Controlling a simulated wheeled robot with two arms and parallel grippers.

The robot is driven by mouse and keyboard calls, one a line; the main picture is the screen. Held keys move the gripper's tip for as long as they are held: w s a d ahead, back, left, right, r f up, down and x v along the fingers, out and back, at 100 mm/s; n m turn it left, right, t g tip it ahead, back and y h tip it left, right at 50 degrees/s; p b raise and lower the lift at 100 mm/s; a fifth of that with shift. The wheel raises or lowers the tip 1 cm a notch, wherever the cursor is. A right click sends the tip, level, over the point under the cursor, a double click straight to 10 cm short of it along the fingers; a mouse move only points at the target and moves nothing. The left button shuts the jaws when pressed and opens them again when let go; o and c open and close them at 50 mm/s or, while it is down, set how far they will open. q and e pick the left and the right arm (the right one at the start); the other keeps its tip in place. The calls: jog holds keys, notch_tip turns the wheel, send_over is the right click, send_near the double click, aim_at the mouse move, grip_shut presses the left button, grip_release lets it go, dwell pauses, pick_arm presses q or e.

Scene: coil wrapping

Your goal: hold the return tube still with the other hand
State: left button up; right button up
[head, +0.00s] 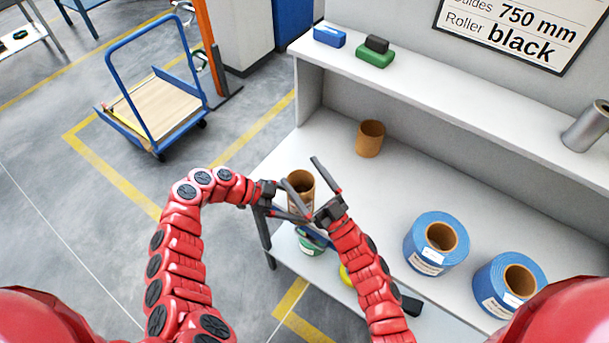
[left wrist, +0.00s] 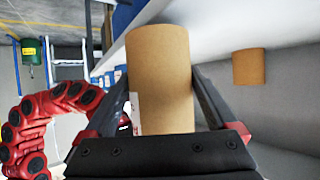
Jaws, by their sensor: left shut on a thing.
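A brown cardboard tube (head: 301,182) stands near the left edge of the bench, between my two grippers. In the left wrist view the brown tube (left wrist: 162,75) fills the middle, with a white label partly visible at its left side. My left gripper (head: 285,206) is shut on this tube, one finger on each side. My right gripper (head: 299,170) has its fingers spread wide at the same tube, in front of it; I cannot tell whether they touch it. A second brown tube (head: 370,139) stands apart, further back on the bench; it also shows in the left wrist view (left wrist: 249,67).
Two blue coils (head: 419,254) (head: 491,291) lie on the bench (head: 345,188) at the right. A raised shelf (head: 470,90) carries blue, green and black blocks and a metal cylinder (head: 584,130). Green and yellow items sit below the bench edge. A blue trolley (head: 150,108) stands on the floor.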

jog(key=v, duration=1.2)
dwell(0.5)
pick_arm(q)
jog(key=o, duration=0.6)
jog(key=shift+o, duration=0.2)
jog(key=shift+r, duration=0.1)
